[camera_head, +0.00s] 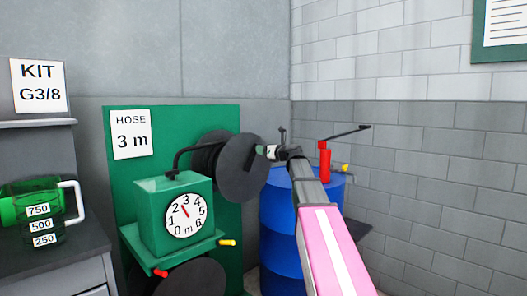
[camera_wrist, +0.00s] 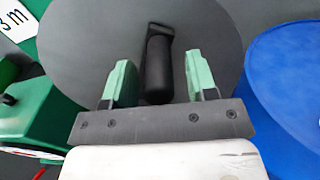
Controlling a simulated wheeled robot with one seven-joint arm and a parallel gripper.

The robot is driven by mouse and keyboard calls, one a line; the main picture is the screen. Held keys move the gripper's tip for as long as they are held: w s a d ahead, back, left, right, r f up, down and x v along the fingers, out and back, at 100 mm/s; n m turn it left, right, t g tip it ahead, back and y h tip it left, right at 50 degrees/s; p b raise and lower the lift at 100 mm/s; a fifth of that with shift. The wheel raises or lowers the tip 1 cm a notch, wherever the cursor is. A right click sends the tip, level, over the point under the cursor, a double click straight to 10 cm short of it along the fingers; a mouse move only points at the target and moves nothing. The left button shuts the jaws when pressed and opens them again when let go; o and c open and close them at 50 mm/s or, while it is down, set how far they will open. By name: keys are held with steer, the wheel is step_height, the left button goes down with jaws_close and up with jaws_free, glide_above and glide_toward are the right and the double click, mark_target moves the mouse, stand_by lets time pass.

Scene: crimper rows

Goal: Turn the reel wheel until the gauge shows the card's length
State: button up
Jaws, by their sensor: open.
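The white card (camera_head: 131,134) on the green panel reads "HOSE 3 m". The gauge (camera_head: 186,215) on the green box has marks from 0 to 6 m; its needle points up and left, seemingly between 2 and 3. The dark grey reel wheel (camera_head: 239,180) stands to the right of the box, and its face fills much of the wrist view (camera_wrist: 85,50). My gripper (camera_head: 268,152) is at the wheel's upper right. In the wrist view my gripper (camera_wrist: 157,78) is open, its green fingers on either side of the wheel's black handle (camera_wrist: 158,62), with gaps visible.
A blue drum (camera_head: 285,225) stands close right of the wheel, with a red pump (camera_head: 324,162) on top. Yellow and red handles (camera_head: 227,242) stick out below the gauge box.

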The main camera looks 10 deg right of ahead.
steer(key=shift+w+a, duration=0.3)
steer(key=shift+w, duration=0.05)
jaws_close()
steer(key=w+d+f+m, duration=0.1)
steer(key=f+m, duration=0.1)
steer(key=w+d+f+m, duration=0.1)
steer(key=d+m, duration=0.1)
steer(key=shift+w+f, duration=0.1)
steer(key=shift+f, duration=0.25)
jaws_free()
steer(key=shift+d, duration=0.1)
